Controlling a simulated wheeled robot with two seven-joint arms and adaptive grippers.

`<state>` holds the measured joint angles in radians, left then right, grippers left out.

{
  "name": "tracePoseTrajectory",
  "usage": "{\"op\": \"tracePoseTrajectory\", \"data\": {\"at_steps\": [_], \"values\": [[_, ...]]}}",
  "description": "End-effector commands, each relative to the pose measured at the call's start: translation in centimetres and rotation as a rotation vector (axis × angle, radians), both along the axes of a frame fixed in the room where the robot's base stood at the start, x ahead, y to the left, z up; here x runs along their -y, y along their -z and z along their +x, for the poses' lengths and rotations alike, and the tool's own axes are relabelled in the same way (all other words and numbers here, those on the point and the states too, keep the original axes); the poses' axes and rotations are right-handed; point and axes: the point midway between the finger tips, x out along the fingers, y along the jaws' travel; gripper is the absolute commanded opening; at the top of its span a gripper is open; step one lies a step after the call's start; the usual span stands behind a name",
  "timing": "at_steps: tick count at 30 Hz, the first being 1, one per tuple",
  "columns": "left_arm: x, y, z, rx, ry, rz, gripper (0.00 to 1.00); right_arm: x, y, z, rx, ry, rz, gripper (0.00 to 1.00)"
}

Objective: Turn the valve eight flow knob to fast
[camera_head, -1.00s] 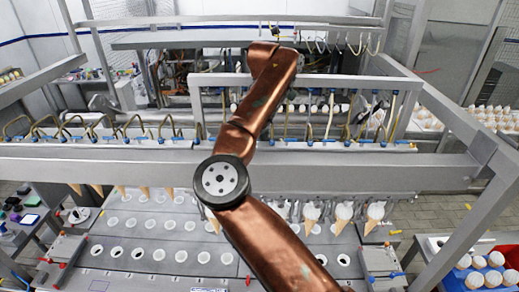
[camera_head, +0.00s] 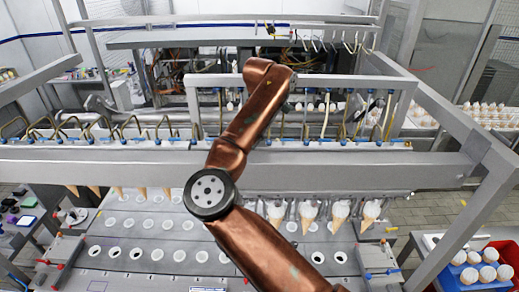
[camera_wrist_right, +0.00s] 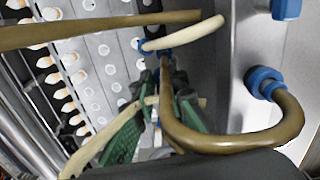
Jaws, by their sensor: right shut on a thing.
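A row of blue flow knobs (camera_head: 173,141) runs along the rail beneath bent brass tubes. No valve numbers can be read. My copper right arm crosses the middle of the head view and hides part of the row; its gripper is hidden there. In the right wrist view, my right gripper (camera_wrist_right: 158,100) has green fingers closed beside a brass tube (camera_wrist_right: 180,125). It is shut on a small part among the tubes, apparently a flow knob (camera_wrist_right: 163,52), mostly covered by fingers and tubing. The knob's setting cannot be told. My left gripper is out of view.
Another blue knob (camera_wrist_right: 263,82) sits on the metal wall to the right. A long brass tube (camera_wrist_right: 110,28) and pale hoses pass close to the fingers. Below the rail is a perforated tray (camera_head: 165,272) with several cones (camera_head: 308,215).

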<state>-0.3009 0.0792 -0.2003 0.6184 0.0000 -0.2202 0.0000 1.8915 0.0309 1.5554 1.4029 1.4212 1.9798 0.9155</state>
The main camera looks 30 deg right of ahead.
Motion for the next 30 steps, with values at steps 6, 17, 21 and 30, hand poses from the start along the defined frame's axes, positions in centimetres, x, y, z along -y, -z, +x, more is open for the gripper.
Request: {"op": "tracePoseTrajectory", "data": {"at_steps": [6, 17, 21, 30], "values": [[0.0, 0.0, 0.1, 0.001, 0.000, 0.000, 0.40, 0.0, 0.0, 0.0, 0.000, 0.000, 0.000, 0.00], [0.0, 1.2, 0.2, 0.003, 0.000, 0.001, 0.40, 0.0, 0.2, 0.0, -0.001, -0.127, 0.000, 0.00], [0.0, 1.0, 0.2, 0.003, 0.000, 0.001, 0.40, 0.0, 0.0, 0.0, -0.002, -0.133, 0.001, 0.00], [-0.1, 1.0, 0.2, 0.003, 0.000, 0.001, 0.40, 0.0, 0.0, 0.0, -0.002, -0.131, 0.001, 0.24]]}}
